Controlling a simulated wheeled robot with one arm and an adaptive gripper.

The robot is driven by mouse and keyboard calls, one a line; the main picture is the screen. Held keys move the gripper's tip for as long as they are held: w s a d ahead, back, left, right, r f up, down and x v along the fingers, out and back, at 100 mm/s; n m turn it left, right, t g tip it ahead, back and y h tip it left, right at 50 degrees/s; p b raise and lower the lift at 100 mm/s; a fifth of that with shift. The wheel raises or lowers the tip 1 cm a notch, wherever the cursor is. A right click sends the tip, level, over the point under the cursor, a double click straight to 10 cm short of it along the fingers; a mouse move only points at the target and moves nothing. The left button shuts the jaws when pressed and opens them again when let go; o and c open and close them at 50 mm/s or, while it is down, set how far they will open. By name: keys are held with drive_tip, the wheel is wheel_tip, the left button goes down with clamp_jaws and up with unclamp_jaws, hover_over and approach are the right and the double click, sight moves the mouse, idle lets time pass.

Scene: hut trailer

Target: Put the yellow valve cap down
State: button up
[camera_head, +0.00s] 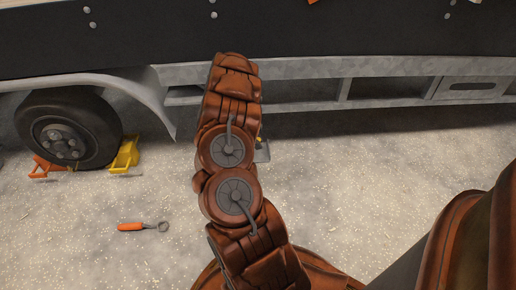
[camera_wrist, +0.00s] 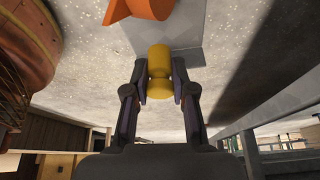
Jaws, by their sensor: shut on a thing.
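The yellow valve cap (camera_wrist: 159,62) is a short, stepped cylinder in the wrist view. My gripper (camera_wrist: 160,87) is shut on it, with one finger on each side. Behind the cap is a flat grey plate (camera_wrist: 208,28) on the pale ground; I cannot tell whether the cap touches it. Only a small yellow bit, likely the cap, shows at the arm's right edge, beside a sliver of the grey plate (camera_head: 263,154).
An orange object (camera_wrist: 138,9) is partly cut off at the wrist view's top. In the head view, a trailer wheel (camera_head: 68,130) stands between an orange chock (camera_head: 44,167) and a yellow chock (camera_head: 126,155). An orange-handled tool (camera_head: 131,227) lies on open ground.

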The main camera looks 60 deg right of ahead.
sight(258, 153)
drive_tip(key=shift+d, duration=0.35)
drive_tip(key=shift+f+b, duration=0.9)
drive_tip(key=shift+f, duration=0.85)
drive_tip(key=shift+f, duration=0.15)
drive_tip(key=o, duration=0.8)
drive_tip(key=shift+c, duration=0.2)
